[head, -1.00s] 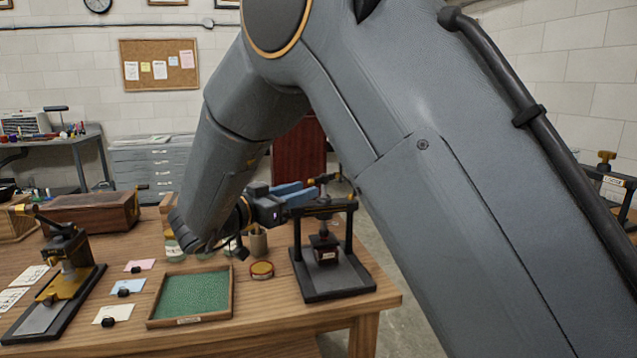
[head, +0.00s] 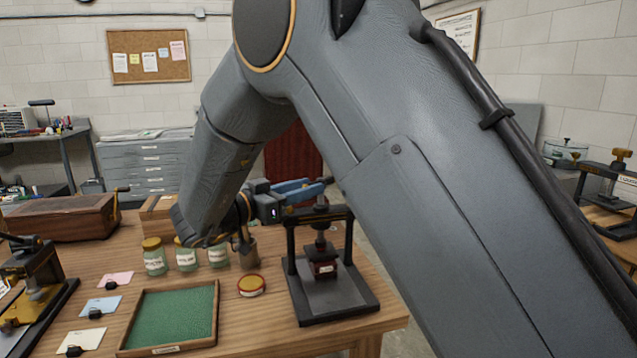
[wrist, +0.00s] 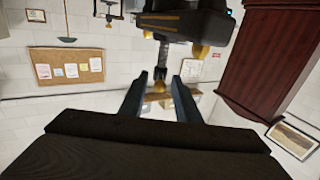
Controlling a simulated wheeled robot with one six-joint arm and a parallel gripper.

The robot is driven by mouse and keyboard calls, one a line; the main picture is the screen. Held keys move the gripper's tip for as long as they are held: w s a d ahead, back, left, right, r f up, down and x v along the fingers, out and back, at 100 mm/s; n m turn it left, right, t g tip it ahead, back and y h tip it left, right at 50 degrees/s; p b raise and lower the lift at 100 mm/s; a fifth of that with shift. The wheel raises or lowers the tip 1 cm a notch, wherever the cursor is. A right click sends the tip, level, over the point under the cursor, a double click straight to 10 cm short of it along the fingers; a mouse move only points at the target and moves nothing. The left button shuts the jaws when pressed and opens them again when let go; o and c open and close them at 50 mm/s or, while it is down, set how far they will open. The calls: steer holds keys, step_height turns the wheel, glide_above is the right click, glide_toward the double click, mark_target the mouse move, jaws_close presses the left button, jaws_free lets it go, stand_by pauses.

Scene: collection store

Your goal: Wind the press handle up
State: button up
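The press (head: 335,300) stands at the right front of the wooden table, with a black frame, a flat base and a dark red block under its screw. Its top and handle are partly hidden by my gripper and arm in the head view. My gripper (head: 322,186) is level with the press top, its blue fingers pointing right. In the wrist view, the fingers of my gripper (wrist: 160,80) are apart. A small brass knob (wrist: 158,87) shows in the gap between them; I cannot tell whether they touch it. A dark part with brass ends (wrist: 185,22) lies above the fingers.
A green-lined tray (head: 172,318), a round tin (head: 251,286) and jars (head: 187,258) stand left of the press. A wooden box (head: 62,218) and another press (head: 35,275) are further left. A red cabinet (head: 294,150) stands behind the table.

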mark_target(318, 180)
steer(key=shift+p+x, duration=0.3)
steer(key=shift+x, duration=1.55)
jaws_close()
steer(key=shift+n+t+y, duration=0.3)
steer(key=shift+t, duration=0.1)
